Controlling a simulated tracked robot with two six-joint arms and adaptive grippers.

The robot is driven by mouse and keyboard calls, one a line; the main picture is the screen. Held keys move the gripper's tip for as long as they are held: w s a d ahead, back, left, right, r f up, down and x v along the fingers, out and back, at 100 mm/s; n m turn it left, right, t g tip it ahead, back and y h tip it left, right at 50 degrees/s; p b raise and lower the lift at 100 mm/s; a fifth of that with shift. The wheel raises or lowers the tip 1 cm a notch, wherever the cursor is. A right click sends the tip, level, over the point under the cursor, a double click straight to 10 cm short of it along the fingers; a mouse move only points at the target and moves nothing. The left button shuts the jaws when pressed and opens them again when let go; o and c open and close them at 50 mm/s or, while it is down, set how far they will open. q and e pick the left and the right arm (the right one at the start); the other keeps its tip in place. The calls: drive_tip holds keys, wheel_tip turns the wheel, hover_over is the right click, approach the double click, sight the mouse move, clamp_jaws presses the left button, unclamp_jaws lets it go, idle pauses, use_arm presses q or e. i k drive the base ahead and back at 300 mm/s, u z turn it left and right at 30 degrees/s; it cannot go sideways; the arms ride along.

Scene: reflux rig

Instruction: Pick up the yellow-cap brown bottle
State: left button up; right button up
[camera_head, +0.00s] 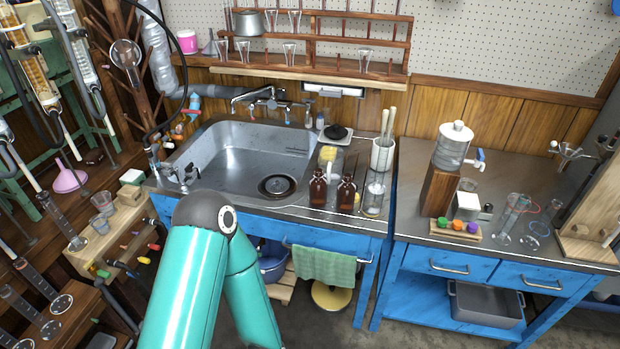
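Two brown bottles stand upright side by side at the front right edge of the sink counter, a left brown bottle (318,189) and a right brown bottle (346,196). Both are small here, and I cannot tell which of them has a yellow cap. A yellow item (327,153) lies just behind them. One of my teal arms rises from the bottom, with its dark joint left of the bottles and apart from them. Neither gripper shows in the picture.
A steel sink (230,160) lies left of the bottles. A clear glass jar (374,192) stands close on their right, with a white utensil holder (383,155) behind. A green towel (324,266) hangs below. The right bench (405,190) holds a dispenser (453,145) and glassware.

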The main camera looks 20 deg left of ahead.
sight(319, 183)
drive_tip(key=u, duration=0.25)
drive_tip(key=i, duration=1)
drive_tip(key=u, duration=0.15)
